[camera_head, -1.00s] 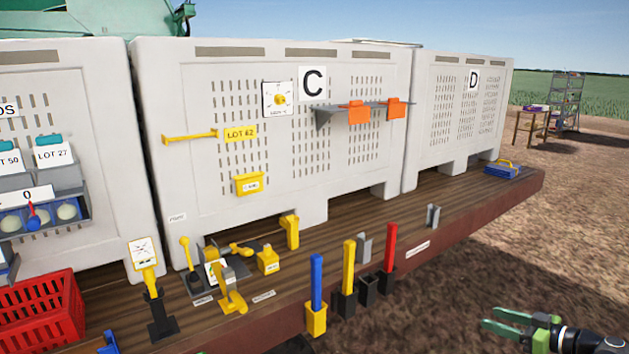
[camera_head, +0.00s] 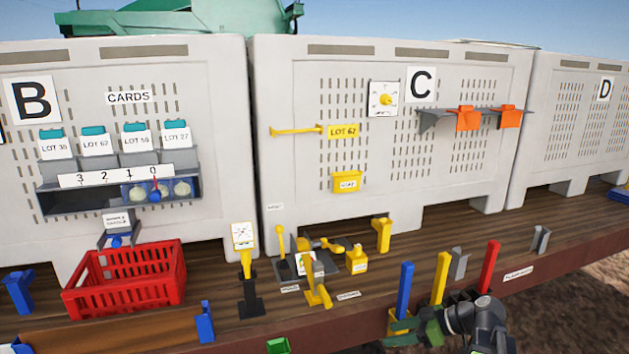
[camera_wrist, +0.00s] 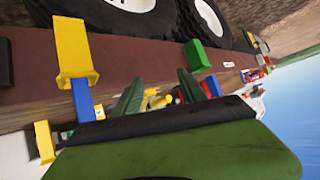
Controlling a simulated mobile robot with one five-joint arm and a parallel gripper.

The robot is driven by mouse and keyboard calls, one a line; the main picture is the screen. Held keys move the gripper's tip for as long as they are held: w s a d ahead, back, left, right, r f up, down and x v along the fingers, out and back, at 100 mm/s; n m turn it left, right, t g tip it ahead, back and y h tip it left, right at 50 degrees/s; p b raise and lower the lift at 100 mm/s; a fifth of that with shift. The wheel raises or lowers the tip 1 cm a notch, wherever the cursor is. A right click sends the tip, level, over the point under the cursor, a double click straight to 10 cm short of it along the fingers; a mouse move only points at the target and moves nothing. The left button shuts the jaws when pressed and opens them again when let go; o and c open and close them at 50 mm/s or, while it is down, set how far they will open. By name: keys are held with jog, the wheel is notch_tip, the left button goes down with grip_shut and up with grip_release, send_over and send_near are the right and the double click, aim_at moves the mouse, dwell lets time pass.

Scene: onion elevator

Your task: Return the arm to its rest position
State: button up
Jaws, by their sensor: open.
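My gripper (camera_head: 404,328) is at the lower right in the head view, low in front of the deck edge, below the blue post (camera_head: 405,288). Its green fingers are apart and nothing shows between them. In the wrist view my gripper (camera_wrist: 168,97) also shows spread and empty, with the scene turned on its side. The deck's front edge, a yellow holder (camera_wrist: 75,55) and a blue post (camera_wrist: 82,100) lie close by in that view. The dark arm links behind the gripper are mine.
Yellow (camera_head: 440,277) and red (camera_head: 489,266) posts stand along the deck edge (camera_head: 560,258). A red crate (camera_head: 125,280) stands at left. Large bins B, C (camera_head: 300,90) and D line the back. Truck wheels (camera_wrist: 115,15) show below the deck in the wrist view. Open ground lies at lower right.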

jog(key=s+a+f+m+g+h, duration=0.1)
jog(key=s+a+f+g+h, duration=0.2)
jog(key=a, duration=0.6)
jog(key=s+a+f+m+g+h, duration=0.1)
jog(key=s+a+f+g+h, duration=0.1)
jog(key=a+f, duration=0.5)
jog(key=d+m+h, duration=0.4)
jog(key=d+m, duration=0.2)
jog(key=m, duration=0.2)
jog(key=shift+m+h, duration=0.4)
